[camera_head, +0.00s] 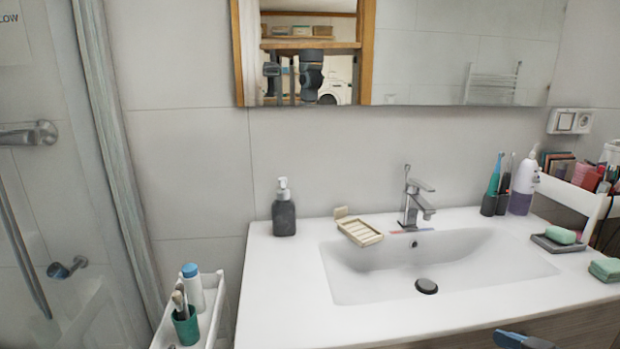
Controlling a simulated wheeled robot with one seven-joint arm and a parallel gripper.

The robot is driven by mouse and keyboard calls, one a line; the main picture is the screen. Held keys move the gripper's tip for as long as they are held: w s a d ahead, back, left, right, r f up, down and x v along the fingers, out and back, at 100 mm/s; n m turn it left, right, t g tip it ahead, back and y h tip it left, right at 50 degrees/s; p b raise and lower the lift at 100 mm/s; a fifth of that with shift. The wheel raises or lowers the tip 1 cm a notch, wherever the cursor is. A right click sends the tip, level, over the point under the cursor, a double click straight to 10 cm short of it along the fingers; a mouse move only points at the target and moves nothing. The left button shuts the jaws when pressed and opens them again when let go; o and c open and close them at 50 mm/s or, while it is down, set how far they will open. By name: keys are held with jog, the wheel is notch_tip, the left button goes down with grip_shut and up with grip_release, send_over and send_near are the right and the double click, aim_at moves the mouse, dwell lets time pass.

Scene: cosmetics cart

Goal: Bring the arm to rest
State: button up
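My gripper's fingers do not show in the head view. A blue and dark rounded piece (522,340) pokes in at the bottom edge, right of centre, in front of the drawer front; I cannot tell whether it is part of my arm. Dark and grey upright shapes show in the mirror (430,60), and I cannot make out a gripper in them. No object is seen held.
A white washbasin (440,285) fills the middle right, with a faucet (412,200), soap dish (358,230) and dark soap dispenser (284,208). At lower left a white cart (217,318) holds a blue-capped bottle (193,288) and a teal cup (186,327). Toothbrushes and bottles crowd the right.

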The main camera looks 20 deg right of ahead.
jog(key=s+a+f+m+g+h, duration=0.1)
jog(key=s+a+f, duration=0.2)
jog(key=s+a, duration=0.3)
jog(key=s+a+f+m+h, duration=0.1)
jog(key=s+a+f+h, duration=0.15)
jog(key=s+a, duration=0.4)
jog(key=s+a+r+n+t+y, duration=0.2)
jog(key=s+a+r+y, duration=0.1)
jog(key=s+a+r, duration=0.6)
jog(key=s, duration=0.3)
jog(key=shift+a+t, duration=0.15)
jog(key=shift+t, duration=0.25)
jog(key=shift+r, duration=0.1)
